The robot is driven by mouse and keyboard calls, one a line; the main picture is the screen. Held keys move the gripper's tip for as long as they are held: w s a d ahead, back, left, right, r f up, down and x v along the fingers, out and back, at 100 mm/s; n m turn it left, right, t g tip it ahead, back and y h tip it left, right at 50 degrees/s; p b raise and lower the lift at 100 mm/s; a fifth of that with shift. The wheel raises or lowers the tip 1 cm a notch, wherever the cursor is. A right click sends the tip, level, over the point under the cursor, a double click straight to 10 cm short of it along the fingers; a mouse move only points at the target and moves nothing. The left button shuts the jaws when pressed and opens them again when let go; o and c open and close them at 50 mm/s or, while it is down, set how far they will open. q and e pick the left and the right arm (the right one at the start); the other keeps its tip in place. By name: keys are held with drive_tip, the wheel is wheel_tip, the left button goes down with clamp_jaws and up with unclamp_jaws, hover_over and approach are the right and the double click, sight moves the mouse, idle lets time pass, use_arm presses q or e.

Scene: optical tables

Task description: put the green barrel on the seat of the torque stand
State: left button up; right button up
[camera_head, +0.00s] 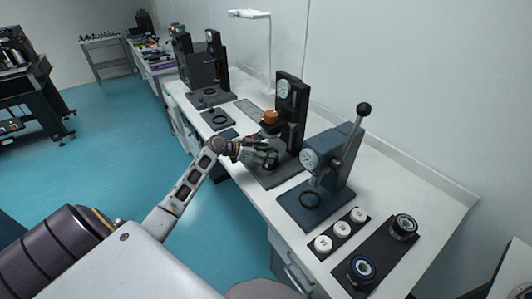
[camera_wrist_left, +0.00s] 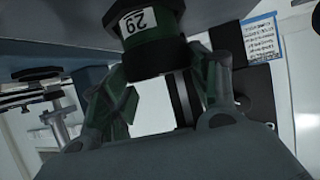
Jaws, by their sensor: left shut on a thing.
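The green barrel (camera_wrist_left: 150,55), dark with a white label reading 29, shows at the top of the left wrist view. My left gripper (camera_wrist_left: 165,85) is shut on it, with one finger on each side. In the head view my left gripper (camera_head: 262,154) is over the base of a tall black stand (camera_head: 291,112) with a dial and an orange-brown knob, which appears to be the torque stand. The gripper largely hides the barrel and the stand's seat there, so I cannot tell whether the barrel touches the seat. My right gripper is not in view.
A blue lever press (camera_head: 335,158) with a dial stands just right of the black stand. White round pieces (camera_head: 341,229) and a dark mat (camera_head: 378,255) with two dark ring-like parts lie nearer. More stands (camera_head: 215,65) are farther back. The white bench's right side (camera_head: 430,185) is clear.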

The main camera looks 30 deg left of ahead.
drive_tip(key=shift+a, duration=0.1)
use_arm(q)
drive_tip(key=o, duration=1)
drive_tip(key=shift+f, duration=0.1)
drive_tip(key=o, duration=0.4)
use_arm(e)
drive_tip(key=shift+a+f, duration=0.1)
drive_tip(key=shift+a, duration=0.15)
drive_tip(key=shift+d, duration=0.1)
use_arm(q)
drive_tip(key=shift+s+a+r, duration=0.25)
drive_tip(key=shift+s+a, duration=0.05)
drive_tip(key=shift+s, duration=0.1)
drive_tip(key=shift+b+v, duration=0.8)
drive_tip(key=shift+v, duration=4.75)
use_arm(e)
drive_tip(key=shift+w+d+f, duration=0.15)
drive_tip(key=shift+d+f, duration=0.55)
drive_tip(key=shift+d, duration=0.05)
